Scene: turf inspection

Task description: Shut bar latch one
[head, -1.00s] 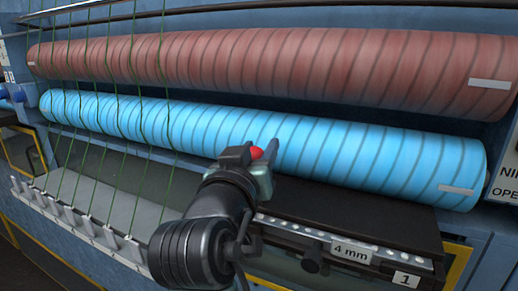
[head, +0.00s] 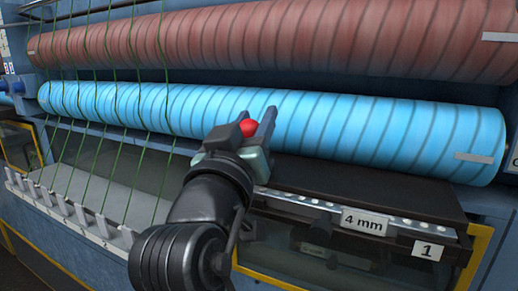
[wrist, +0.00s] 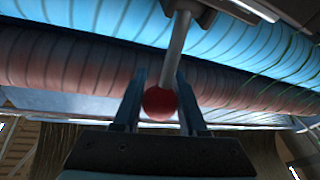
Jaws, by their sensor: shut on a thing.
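A red ball knob (head: 249,128) sits between the fingers of my gripper (head: 254,121), which is shut on it. In the wrist view the red knob (wrist: 159,103) is on the end of a grey rod (wrist: 178,45) that runs up to a dark bracket (wrist: 198,9). The head view hides the rod behind my gripper. A dark bed bar (head: 365,195) with a studded metal strip bears a plate marked "1" (head: 428,250) and a "4 mm" plate (head: 365,222). I cannot tell whether the latch is fully shut.
A blue striped roller (head: 350,125) lies behind my gripper, with a reddish roller (head: 330,38) above it. Green strands (head: 110,110) hang at the left over a row of pale guides (head: 70,212).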

